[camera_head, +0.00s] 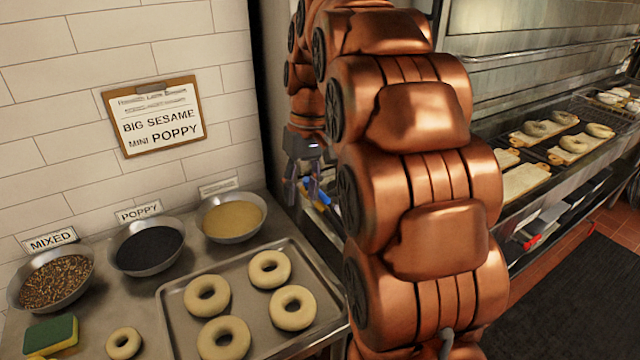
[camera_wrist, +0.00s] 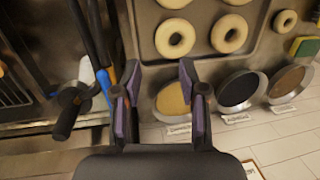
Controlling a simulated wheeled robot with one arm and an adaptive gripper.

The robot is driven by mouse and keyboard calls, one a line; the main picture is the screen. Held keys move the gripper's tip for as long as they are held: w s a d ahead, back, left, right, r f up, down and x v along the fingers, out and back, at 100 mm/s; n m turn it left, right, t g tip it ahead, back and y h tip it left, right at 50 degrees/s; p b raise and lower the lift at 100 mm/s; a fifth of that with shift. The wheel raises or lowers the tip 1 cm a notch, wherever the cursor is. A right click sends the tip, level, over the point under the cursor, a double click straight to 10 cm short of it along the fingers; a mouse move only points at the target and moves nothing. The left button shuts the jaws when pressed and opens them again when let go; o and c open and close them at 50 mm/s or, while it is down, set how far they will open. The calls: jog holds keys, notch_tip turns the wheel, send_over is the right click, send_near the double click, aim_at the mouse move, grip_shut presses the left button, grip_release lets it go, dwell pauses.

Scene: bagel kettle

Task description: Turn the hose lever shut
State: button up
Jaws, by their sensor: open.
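My gripper (camera_head: 308,182) is open and empty at the gap between the counter and the wall in the head view, partly hidden by my arm. Its purple-padded fingers (camera_wrist: 159,80) stand apart in the wrist view. To the left of them is a blue and black hose-like part (camera_wrist: 105,84) with a yellow band. A dark handle (camera_wrist: 67,118), which may be the hose lever, sticks out next to it; I cannot tell its setting. Blue and yellow parts (camera_head: 322,192) also show just right of my gripper in the head view. Nothing is held.
A metal tray (camera_head: 178,318) with several bagels lies on the counter. Bowls of poppy (camera_head: 146,247), sesame (camera_head: 234,218) and mixed seeds (camera_head: 50,281) line the wall. A sponge (camera_head: 50,334) is at front left. A clipboard (camera_head: 155,116) hangs above. Bagel boards (camera_head: 560,150) stand at right.

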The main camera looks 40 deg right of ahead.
jog(key=w+d+r, duration=0.2)
jog(key=w+d, duration=0.4)
jog(key=d, duration=0.4)
jog(key=shift+t, duration=0.4)
jog(key=shift+a+f+p, duration=0.2)
jog(key=shift+f+p, duration=0.15)
jog(key=shift+f, duration=1)
jog(key=shift+a+f+p, duration=0.25)
jog(key=shift+f+p, duration=0.05)
jog(key=shift+f, duration=1)
jog(key=shift+a+f+p, duration=0.2)
jog(key=shift+f+p, duration=0.15)
jog(key=shift+f, duration=1)
grip_shut()
